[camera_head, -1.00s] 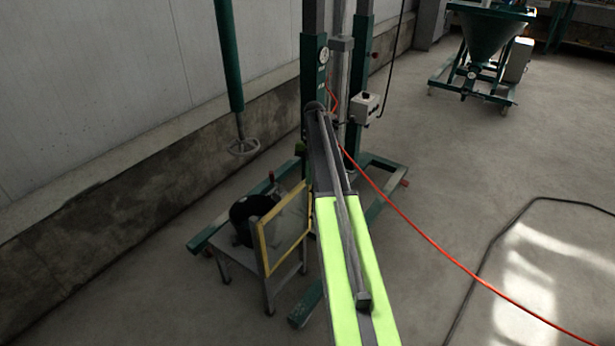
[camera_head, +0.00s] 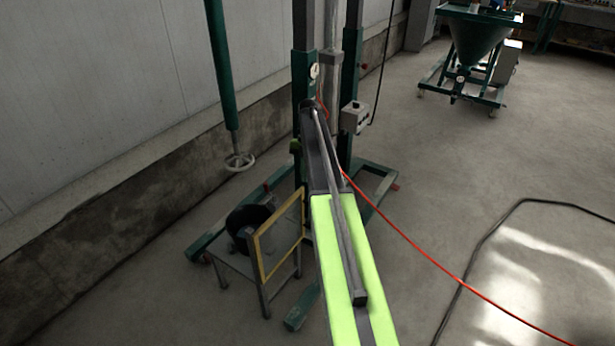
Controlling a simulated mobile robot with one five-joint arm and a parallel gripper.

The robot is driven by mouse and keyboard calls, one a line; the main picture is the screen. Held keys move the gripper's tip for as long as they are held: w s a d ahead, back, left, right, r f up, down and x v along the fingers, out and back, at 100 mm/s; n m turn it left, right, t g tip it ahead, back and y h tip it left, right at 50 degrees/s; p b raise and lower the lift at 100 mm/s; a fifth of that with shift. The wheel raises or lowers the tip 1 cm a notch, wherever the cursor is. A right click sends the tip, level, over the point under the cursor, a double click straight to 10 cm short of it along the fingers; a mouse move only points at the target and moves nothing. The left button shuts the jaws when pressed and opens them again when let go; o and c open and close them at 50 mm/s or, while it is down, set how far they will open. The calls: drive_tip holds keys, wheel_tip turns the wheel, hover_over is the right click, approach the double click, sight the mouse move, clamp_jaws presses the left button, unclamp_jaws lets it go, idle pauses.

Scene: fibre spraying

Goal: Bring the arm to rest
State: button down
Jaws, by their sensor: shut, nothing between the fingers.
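My arm runs up the middle of the head view from the bottom edge. Its lime-green link with a grey bar along it rises to a dark upper section, which ends at a rounded joint in front of the green mast stand (camera_head: 303,66). The arm is stretched out, tilted up and away from me. I cannot make out my gripper or its fingers in this view. Nothing is seen held at the arm's visible end.
A small grey stand with a yellow frame (camera_head: 257,259) and a black round thing (camera_head: 250,220) is left of the arm. A red hose (camera_head: 411,233) crosses the floor. A hopper cart (camera_head: 480,45) stands back right; the right floor is mostly clear.

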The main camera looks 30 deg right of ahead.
drive_tip(key=shift+w+a+r+p, duration=0.1)
drive_tip(key=shift+w+r+p, duration=0.1)
drive_tip(key=shift+r, duration=0.3)
drive_tip(key=shift+w+a+r+p, duration=0.1)
drive_tip(key=shift+w+r+p, duration=0.05)
drive_tip(key=shift+r, duration=0.3)
drive_tip(key=s+a+r+h+p, duration=0.1)
drive_tip(key=s+a+r+p, duration=0.25)
drive_tip(key=a, duration=0.85)
drive_tip(key=s+a+r+p, duration=0.2)
drive_tip(key=a+r+p, duration=0.15)
drive_tip(key=a, duration=0.85)
drive_tip(key=s+a+m+t+p, duration=0.1)
drive_tip(key=s+a+m, duration=0.3)
drive_tip(key=m, duration=0.9)
drive_tip(key=s+a+r+m+t+h+p, duration=0.1)
drive_tip(key=s+a+m+t+p, duration=0.1)
drive_tip(key=s+a+m, duration=0.3)
drive_tip(key=s+m, duration=0.4)
drive_tip(key=m, duration=0.5)
drive_tip(key=shift+s+r+h, duration=0.25)
drive_tip(key=shift+s+h, duration=0.05)
drive_tip(key=shift+s, duration=0.1)
